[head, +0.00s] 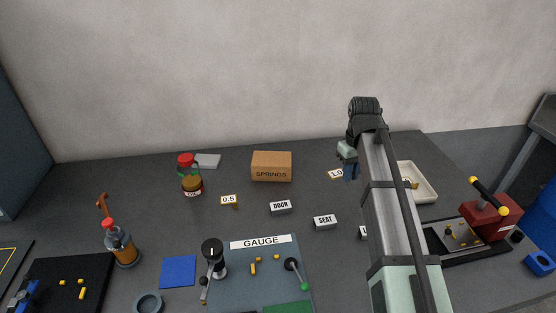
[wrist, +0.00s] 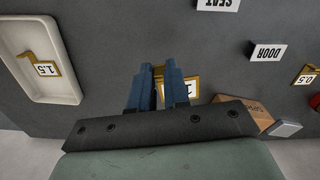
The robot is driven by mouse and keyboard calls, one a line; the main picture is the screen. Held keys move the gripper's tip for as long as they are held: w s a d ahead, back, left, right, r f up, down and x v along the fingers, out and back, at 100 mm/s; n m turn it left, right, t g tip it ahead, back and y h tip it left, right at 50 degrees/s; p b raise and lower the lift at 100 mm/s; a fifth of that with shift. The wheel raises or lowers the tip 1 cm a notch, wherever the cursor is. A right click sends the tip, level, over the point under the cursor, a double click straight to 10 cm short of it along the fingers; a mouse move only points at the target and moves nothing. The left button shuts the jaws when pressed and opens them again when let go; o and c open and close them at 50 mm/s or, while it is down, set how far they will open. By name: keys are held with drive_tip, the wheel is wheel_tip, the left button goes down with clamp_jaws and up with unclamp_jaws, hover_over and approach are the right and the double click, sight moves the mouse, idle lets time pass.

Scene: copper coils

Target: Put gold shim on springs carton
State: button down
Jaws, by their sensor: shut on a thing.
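A gold shim with a white label, partly hidden, shows at my gripper's fingers in the wrist view (wrist: 192,80) and just left of them in the head view (head: 335,174). My gripper (head: 350,172), with blue fingers that also show in the wrist view (wrist: 160,82), is shut on this shim. Whether it touches the table I cannot tell. The springs carton (head: 271,166) is a closed brown box standing upright at the back, left of my gripper. In the wrist view the carton (wrist: 259,112) is partly hidden behind my gripper body. Its visible top is bare in the head view.
A white tray (head: 428,190) holding a gold shim labelled 1.5 (wrist: 44,68) is right of my arm. Another gold shim, labelled 0.5 (head: 229,200), lies left. DOOR (head: 281,207) and SEAT (head: 325,222) blocks stand in front. A jar (head: 192,187) is left of the carton.

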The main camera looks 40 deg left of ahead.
drive_tip(key=s+a+r+n, duration=0.1)
drive_tip(key=s+a+r, duration=0.1)
drive_tip(key=a, duration=0.8)
drive_tip(key=s+a+r+n, duration=0.2)
drive_tip(key=a+r, duration=0.1)
drive_tip(key=a, duration=0.6)
drive_tip(key=r+m, duration=0.1)
drive_tip(key=m, duration=0.4)
hover_over(279, 163)
drive_tip(key=shift+f, duration=4.55)
drive_tip(key=shift+f, duration=0.1)
drive_tip(key=c, duration=1.5)
unclamp_jaws()
drive_tip(key=o, duration=0.4)
